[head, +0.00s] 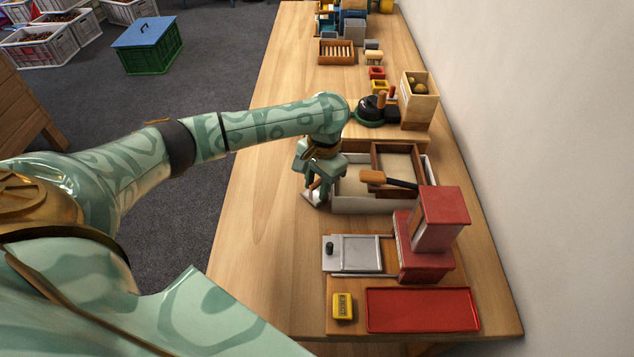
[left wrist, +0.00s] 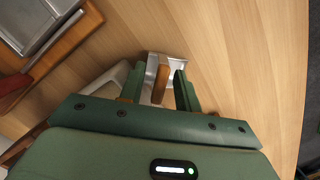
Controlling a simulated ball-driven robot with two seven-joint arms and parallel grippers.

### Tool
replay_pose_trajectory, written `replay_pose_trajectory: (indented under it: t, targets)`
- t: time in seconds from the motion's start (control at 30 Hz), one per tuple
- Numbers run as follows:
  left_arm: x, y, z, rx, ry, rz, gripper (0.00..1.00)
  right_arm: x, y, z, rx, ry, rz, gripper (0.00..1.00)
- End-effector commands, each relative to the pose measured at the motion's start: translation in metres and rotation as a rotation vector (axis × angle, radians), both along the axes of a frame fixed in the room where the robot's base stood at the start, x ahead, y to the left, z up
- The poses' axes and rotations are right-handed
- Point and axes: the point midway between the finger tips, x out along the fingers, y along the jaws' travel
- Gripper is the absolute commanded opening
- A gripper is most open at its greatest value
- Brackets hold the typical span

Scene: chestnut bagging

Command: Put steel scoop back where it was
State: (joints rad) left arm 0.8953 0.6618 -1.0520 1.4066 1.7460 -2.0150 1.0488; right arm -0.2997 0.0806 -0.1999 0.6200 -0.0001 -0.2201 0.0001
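The steel scoop (head: 308,197) lies on the wooden table just left of the pale open box; my gripper hides much of it in the head view. In the left wrist view its bright steel pan (left wrist: 176,68) and wooden handle (left wrist: 161,84) show. My left gripper (head: 317,198) points down over the scoop. In the left wrist view its two green fingers (left wrist: 160,92) stand apart on either side of the handle, with gaps visible beside it. My right gripper is not in view.
The pale box (head: 375,205) right of the gripper has a wooden-handled dark tool (head: 390,181) across it. Nearer are a metal plate (head: 361,253), a red machine (head: 438,220), a red tray (head: 422,310) and a yellow block (head: 342,306). The table's left strip (head: 262,220) is clear.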

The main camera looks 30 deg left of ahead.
Motion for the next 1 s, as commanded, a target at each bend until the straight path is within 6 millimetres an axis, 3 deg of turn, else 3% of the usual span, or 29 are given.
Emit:
replay_pose_trajectory:
  t: [0.27, 0.7, 0.83, 1.0]
  targets:
    - [0.0, 0.0, 0.002, 0.0, -0.001, 0.0, 0.33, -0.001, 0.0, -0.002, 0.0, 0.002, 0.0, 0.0]
    - [0.014, -0.003, 0.097, 0.0, -0.004, 0.001, 0.33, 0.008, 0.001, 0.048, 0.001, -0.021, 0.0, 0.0]
    - [0.017, -0.004, 0.115, 0.001, -0.002, 0.001, 0.33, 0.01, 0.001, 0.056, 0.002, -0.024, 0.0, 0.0]
    - [0.018, -0.005, 0.122, -0.001, 0.001, 0.0, 0.33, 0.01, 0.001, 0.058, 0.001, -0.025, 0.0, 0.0]
